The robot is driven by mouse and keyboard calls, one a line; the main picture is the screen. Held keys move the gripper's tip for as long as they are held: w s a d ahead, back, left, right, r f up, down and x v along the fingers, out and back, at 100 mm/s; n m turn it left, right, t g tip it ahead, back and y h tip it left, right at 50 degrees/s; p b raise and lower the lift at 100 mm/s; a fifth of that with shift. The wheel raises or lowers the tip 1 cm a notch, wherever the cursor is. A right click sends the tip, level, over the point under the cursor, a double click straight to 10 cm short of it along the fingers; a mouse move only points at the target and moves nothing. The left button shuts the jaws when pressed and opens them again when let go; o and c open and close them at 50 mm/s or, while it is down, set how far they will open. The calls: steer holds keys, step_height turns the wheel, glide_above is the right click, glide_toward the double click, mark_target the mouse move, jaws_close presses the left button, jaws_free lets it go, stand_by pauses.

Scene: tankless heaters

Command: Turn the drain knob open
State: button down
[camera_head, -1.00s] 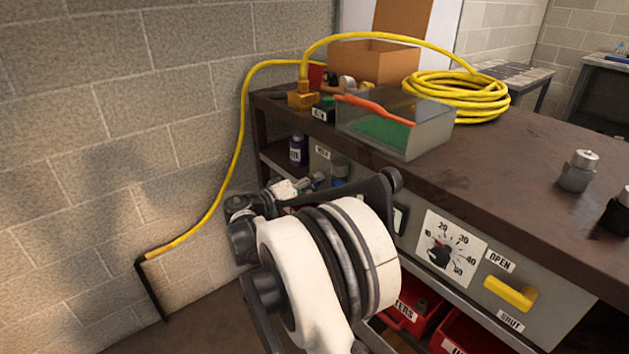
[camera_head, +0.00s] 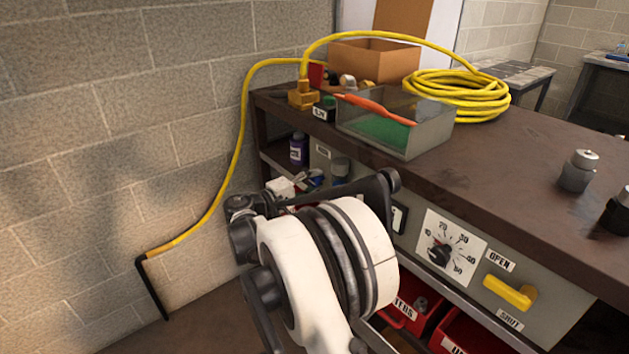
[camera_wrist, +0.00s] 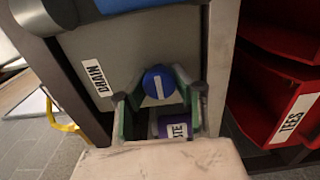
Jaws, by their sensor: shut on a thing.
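The drain knob (camera_wrist: 158,83) is a round blue knob with a white line across its face, in the middle of the wrist view. The line stands roughly upright in that picture. A white DRAIN label (camera_wrist: 97,77) is on the grey panel to its left. My gripper (camera_wrist: 156,91) is shut on the knob, with one finger on each side of it. In the head view my arm hides the knob and the gripper's fingertips.
A purple-labelled container (camera_wrist: 177,127) shows below the knob between my fingers. A red TEES bin (camera_wrist: 275,105) is at the right. In the head view, the panel bears a dial (camera_head: 440,254) and a yellow handle (camera_head: 510,291) between OPEN and SHUT labels.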

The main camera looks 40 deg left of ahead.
stand_by(0.4)
steer(key=c, duration=1.4)
jaws_free()
steer(key=shift+o, duration=0.2)
steer(key=v, duration=1.2)
steer(key=shift+r, duration=0.1)
